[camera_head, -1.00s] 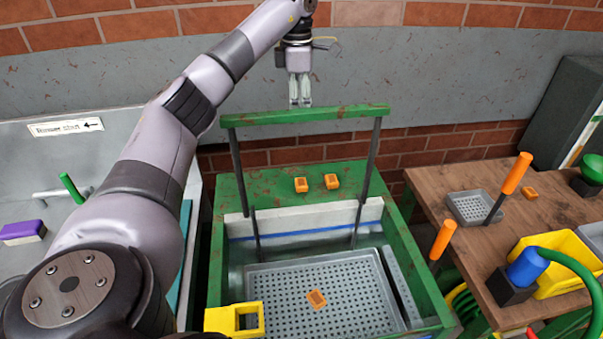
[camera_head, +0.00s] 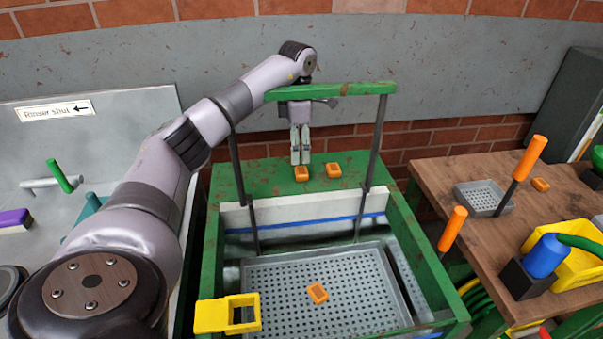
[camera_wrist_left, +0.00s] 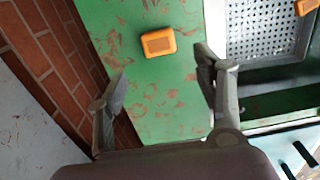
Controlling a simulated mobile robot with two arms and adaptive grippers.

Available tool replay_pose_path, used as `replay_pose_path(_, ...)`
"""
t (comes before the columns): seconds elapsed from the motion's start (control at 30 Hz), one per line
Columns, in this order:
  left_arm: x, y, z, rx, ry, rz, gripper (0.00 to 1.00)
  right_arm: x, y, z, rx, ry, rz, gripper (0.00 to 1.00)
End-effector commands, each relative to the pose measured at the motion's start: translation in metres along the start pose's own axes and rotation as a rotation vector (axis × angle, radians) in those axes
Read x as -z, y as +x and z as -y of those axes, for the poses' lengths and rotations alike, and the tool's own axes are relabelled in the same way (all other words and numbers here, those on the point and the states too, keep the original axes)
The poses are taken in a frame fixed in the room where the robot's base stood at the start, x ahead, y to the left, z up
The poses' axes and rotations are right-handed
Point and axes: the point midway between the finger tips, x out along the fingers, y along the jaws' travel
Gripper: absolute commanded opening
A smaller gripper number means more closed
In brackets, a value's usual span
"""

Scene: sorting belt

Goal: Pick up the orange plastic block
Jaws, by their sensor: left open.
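Two orange blocks lie on the green rear ledge of the frame, a left one (camera_head: 301,174) and a right one (camera_head: 333,170). Another orange block (camera_head: 317,293) lies in the perforated grey tray (camera_head: 262,272). My left gripper (camera_head: 301,160) points down just above and behind the left ledge block. In the left wrist view my left gripper (camera_wrist_left: 161,78) is open and empty, with one orange block (camera_wrist_left: 158,42) on green beyond its fingertips. The tray's block (camera_wrist_left: 306,6) shows at that view's top right corner. My right gripper is not in view.
A green crossbar (camera_head: 340,91) on dark posts stands in front of the left wrist. A yellow bracket (camera_head: 212,316) sits at the tray's front left. The wooden table (camera_head: 440,172) at right holds a small grey tray (camera_head: 480,197) and another orange block (camera_head: 541,185).

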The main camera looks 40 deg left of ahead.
Motion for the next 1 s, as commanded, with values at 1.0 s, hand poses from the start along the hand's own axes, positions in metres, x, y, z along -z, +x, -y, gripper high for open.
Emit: replay_pose_path(1.0,-0.002,0.07,0.0,-0.001,0.0,0.001,0.53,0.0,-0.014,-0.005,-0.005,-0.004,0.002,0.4)
